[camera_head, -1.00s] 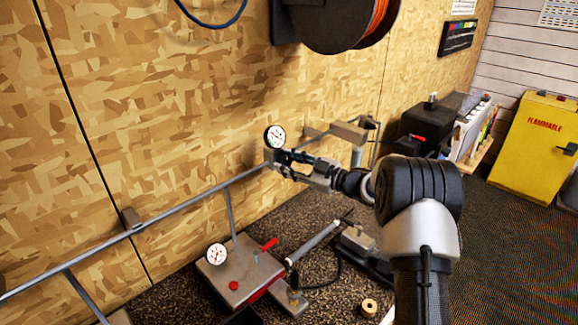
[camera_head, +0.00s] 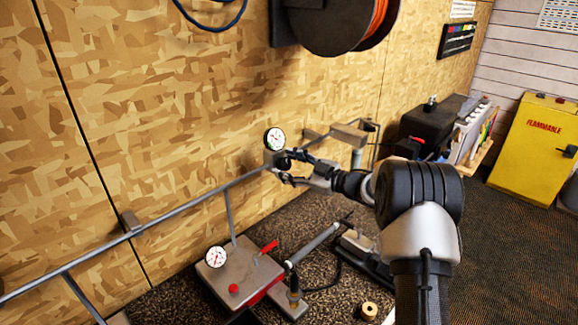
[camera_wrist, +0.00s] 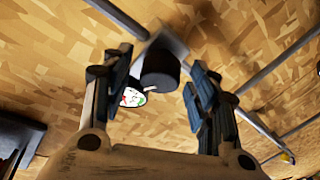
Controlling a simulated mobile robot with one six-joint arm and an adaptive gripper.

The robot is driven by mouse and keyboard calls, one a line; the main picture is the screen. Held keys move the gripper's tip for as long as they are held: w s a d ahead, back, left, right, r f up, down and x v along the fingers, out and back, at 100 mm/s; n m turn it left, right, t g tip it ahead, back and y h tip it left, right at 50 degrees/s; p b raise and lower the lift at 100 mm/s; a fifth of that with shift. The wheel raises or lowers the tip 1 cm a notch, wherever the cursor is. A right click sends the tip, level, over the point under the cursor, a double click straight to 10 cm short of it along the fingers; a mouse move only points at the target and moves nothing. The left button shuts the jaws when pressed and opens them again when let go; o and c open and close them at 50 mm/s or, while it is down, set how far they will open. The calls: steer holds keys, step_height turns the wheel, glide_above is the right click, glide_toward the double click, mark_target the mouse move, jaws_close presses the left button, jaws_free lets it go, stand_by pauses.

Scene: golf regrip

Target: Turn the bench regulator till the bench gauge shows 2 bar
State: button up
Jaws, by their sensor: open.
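The bench regulator is a grey block on the wall pipe with a dark round knob (camera_head: 283,161). The knob also shows in the wrist view (camera_wrist: 160,70). The bench gauge (camera_head: 274,138), a white dial with a dark rim and some green, sits just above it. Its reading is too small to tell. In the wrist view the gauge (camera_wrist: 134,97) is partly hidden behind a finger. My gripper (camera_head: 289,168) is open before the knob, with one finger on each side of it in the wrist view (camera_wrist: 160,76). Whether the fingers touch it I cannot tell.
Below stands a grey clamp station with a second gauge (camera_head: 216,257), a red button (camera_head: 234,288) and a red lever (camera_head: 269,246). The pipe (camera_head: 190,206) runs along the wooden wall. A hose reel (camera_head: 325,22) hangs above. A yellow cabinet (camera_head: 534,150) stands at right.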

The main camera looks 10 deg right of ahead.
steer(key=v, duration=1.2)
steer(key=s+m+t+h+p, duration=0.35)
steer(key=s+m+p, duration=0.5)
steer(key=p, duration=0.65)
steer(key=shift+m, duration=0.55)
steer(key=x, duration=1.8)
steer(key=shift+w+d+f, duration=0.2)
steer(key=shift+w, duration=0.05)
